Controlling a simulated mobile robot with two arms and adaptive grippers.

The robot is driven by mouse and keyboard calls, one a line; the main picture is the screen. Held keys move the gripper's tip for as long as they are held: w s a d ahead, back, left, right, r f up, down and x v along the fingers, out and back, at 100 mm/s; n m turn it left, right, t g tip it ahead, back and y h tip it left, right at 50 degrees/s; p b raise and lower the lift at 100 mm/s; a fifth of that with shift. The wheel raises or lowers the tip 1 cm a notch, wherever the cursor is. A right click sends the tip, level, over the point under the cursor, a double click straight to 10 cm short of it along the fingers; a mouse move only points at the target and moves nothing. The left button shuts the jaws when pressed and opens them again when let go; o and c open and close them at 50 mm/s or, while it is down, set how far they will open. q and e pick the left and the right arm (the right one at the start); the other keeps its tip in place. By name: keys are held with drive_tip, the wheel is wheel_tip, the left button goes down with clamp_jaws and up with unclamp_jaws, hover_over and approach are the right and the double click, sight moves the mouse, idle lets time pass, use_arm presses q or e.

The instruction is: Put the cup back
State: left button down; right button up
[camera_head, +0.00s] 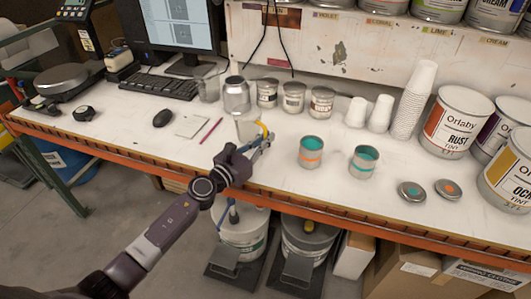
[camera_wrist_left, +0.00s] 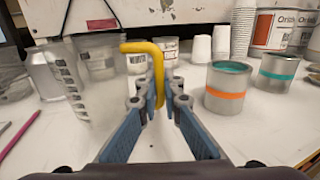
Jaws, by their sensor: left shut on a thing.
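The cup (camera_head: 247,128) is clear, with a yellow handle, and is at the middle of the table in the head view. In the left wrist view the clear cup (camera_wrist_left: 75,85) shows dark measuring marks, left of my fingers. Its yellow handle (camera_wrist_left: 158,70) bends down between my fingertips. My left gripper (camera_head: 262,148) is shut on this handle; it also shows in the left wrist view (camera_wrist_left: 160,103). The cup looks upright. I cannot tell whether its base touches the table. My right gripper is not in view.
Two open cans of teal paint (camera_head: 312,147) (camera_head: 365,160) stand to the right. Behind are a silver can (camera_head: 236,97), another clear cup (camera_head: 208,88) and small labelled cans (camera_head: 293,97). White cup stacks (camera_head: 413,100) and large paint tins (camera_head: 455,120) stand farther right.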

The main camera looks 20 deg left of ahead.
use_arm(q)
wheel_tip(320, 180, down, 4)
drive_tip(key=shift+r+b, duration=0.1)
drive_tip(key=shift+b, duration=1)
drive_tip(key=shift+r, duration=0.1)
drive_tip(key=c, duration=2.1)
unclamp_jaws()
